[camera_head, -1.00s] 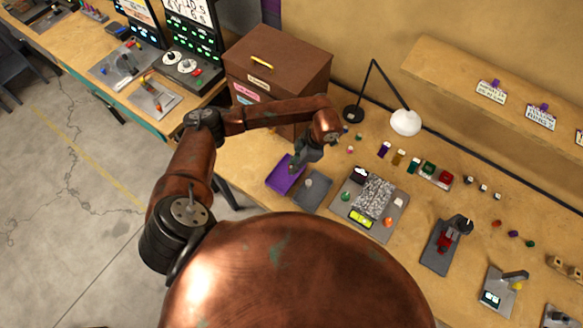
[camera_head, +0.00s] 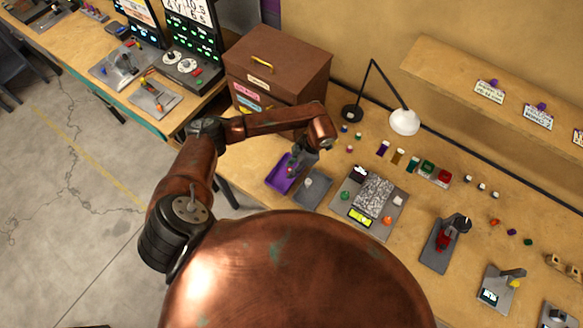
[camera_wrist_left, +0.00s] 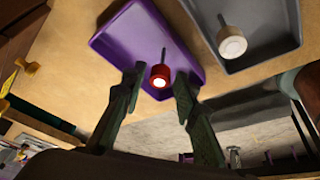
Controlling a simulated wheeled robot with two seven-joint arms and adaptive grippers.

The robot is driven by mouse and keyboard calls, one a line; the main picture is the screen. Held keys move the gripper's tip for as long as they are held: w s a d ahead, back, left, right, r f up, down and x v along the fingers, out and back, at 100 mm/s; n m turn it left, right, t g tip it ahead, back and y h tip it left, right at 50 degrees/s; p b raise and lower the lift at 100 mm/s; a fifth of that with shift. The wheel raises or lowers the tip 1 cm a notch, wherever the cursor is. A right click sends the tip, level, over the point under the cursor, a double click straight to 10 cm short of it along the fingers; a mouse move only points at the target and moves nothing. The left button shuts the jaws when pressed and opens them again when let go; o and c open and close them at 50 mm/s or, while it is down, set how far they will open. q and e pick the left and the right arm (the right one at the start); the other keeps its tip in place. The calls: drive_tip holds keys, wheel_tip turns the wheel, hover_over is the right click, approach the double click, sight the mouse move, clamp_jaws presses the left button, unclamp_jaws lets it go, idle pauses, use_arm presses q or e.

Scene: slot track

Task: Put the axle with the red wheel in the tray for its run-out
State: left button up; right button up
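The axle with the red wheel (camera_wrist_left: 160,77) is at the purple tray (camera_wrist_left: 120,40) in the left wrist view, its thin shaft pointing away from the camera. My left gripper (camera_wrist_left: 160,72) has one finger on each side of the red wheel, with a gap on both sides. It is open. In the head view the left gripper (camera_head: 293,168) is over the purple tray (camera_head: 275,181), and partly hides it. I cannot tell whether the axle fully rests on the tray floor. My right gripper is not in view.
A grey tray (camera_wrist_left: 275,48) beside the purple one holds an axle with a white wheel (camera_wrist_left: 232,42). A brown drawer cabinet (camera_head: 285,65) stands behind the trays. A lamp (camera_head: 405,121) and a grey device (camera_head: 372,196) stand to the right.

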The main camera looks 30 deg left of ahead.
use_arm(q)
drive_tip(key=shift+o, duration=0.6)
drive_tip(key=shift+r, duration=0.2)
drive_tip(key=b+v, duration=0.1)
drive_tip(key=v, duration=1.1)
drive_tip(key=shift+b, duration=0.4)
drive_tip(key=shift+s, duration=0.1)
